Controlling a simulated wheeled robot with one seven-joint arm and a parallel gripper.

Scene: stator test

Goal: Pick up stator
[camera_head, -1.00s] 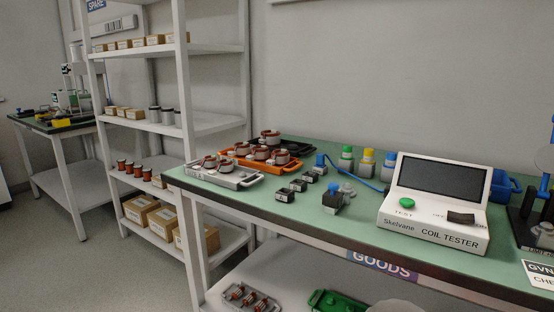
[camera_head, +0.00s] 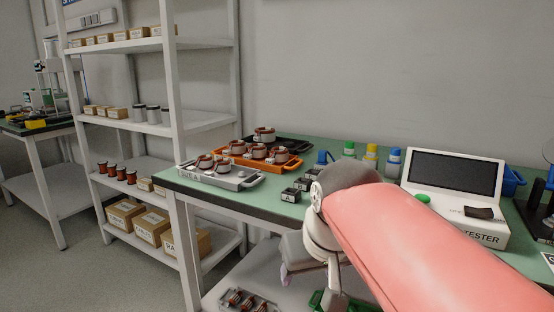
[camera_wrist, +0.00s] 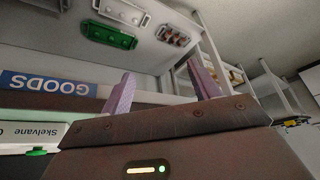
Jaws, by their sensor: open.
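Stators, ring-shaped with copper-brown windings and pale rims, sit in trays at the left end of the green bench in the head view. The grey tray (camera_head: 236,183) in front holds stators (camera_head: 205,162). The orange tray (camera_head: 290,168) behind it holds several stators (camera_head: 256,152). The black tray (camera_head: 297,146) at the back holds one stator (camera_head: 264,134). My gripper (camera_wrist: 160,67) is open and empty in the wrist view, its two purple fingers apart. It is low in front of the bench, away from these stators. My arm hides part of the bench.
A coil tester (camera_head: 455,185) stands at the bench's right. Small dark blocks (camera_head: 291,194) lie near the trays. A white shelf rack (camera_head: 205,121) stands left.

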